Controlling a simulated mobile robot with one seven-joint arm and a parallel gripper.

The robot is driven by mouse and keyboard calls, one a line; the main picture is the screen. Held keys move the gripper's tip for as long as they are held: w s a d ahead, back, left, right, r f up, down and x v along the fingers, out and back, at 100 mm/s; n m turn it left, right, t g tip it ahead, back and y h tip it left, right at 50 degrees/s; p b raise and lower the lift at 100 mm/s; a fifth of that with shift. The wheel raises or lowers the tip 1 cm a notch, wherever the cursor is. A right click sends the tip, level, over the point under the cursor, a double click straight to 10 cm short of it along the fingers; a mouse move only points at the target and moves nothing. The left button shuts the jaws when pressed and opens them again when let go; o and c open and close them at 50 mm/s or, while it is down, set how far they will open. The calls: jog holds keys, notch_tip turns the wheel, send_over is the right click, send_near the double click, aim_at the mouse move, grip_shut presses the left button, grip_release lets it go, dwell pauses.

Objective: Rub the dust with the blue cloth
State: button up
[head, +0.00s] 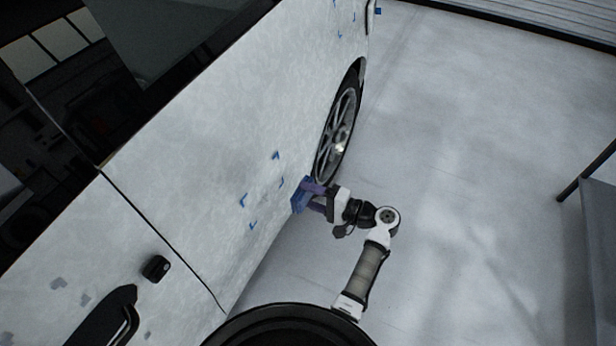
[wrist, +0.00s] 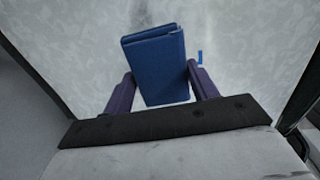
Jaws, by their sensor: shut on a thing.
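The blue cloth (wrist: 155,65) is a folded block held between the two purple fingers of my gripper (wrist: 163,90) in the wrist view. In the head view my gripper (head: 312,194) holds the cloth (head: 299,197) at the lower side of a white car. The cloth is at the car panel (head: 220,130); I cannot tell whether it touches. The panel has a mottled, dusty-looking grey-white surface. Small blue corner marks (head: 249,224) lie on the panel just left of the cloth.
A car wheel (head: 338,135) stands just above my gripper. More blue marks (head: 340,30) are farther up the panel. A black door handle (head: 105,318) is at the lower left. The floor (head: 470,180) to the right is clear, with a grey piece of furniture (head: 600,240) at the right edge.

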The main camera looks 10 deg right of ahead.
jog(key=p, duration=0.2)
send_near(259, 210)
jog(key=shift+x, duration=2.35)
jog(key=shift+w+a+f+b, duration=0.1)
jog(key=shift+w+a+b, duration=0.2)
jog(key=shift+w+a, duration=0.35)
jog(key=shift+w+d+b, duration=0.55)
jog(key=shift+w+d, duration=0.05)
jog(key=shift+w, duration=0.25)
jog(key=shift+w+d+b, duration=0.5)
jog(key=shift+w+d, duration=0.1)
jog(key=shift+w, duration=0.25)
jog(key=shift+s+a+p, duration=0.65)
jog(key=shift+s+a, duration=0.25)
jog(key=shift+s, duration=0.1)
jog(key=shift+s+a, duration=0.6)
